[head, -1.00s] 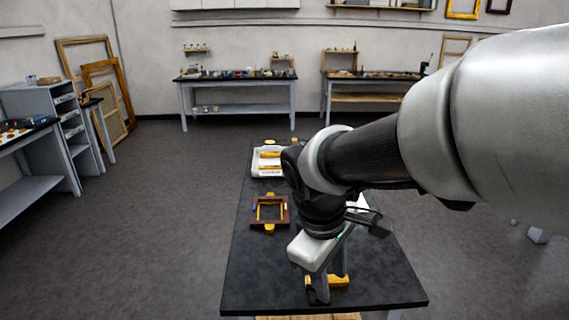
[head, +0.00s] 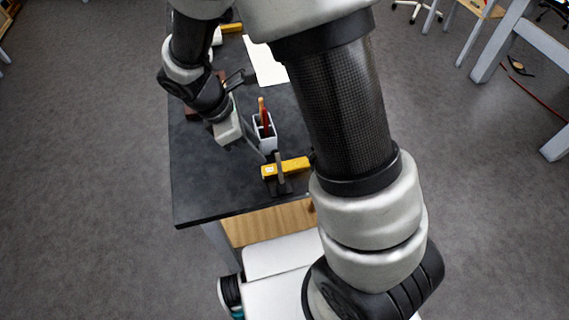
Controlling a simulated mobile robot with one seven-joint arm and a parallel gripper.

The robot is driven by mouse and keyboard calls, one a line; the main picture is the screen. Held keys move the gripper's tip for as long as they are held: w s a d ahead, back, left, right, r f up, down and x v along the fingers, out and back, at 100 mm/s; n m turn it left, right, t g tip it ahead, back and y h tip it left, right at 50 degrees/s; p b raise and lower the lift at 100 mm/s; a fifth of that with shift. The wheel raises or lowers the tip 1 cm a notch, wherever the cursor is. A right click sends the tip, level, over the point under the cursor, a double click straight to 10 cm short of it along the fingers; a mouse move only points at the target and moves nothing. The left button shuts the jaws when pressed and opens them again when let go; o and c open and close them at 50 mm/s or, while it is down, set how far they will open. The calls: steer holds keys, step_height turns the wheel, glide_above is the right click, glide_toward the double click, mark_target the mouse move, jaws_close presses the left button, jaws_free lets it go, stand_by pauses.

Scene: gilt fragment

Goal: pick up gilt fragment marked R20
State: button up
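A gilt fragment (head: 298,165), a short gold bar with a small pale label at its left end, is near the front edge of the dark tabletop (head: 200,190). The label is too small to read, so I cannot confirm R20. My gripper (head: 279,167) points down at the fragment, with a dark finger crossing its middle. The other finger is mostly hidden. I cannot tell whether the fingers are closed on the fragment or only around it, or whether it touches the table.
A pale holder (head: 264,138) with upright brush-like tools stands just behind the fragment. A white sheet (head: 265,65) lies farther back. Another gold piece (head: 231,27) is at the far end. A brown frame (head: 191,112) is partly hidden by my arm. The tabletop's front left is clear.

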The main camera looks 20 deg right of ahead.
mark_target(274, 168)
steer(key=x, duration=1.1)
steer(key=shift+w+d, duration=0.1)
steer(key=shift+d, duration=0.05)
steer(key=c, duration=0.8)
steer(key=shift+r, duration=0.1)
steer(key=shift+r, duration=0.2)
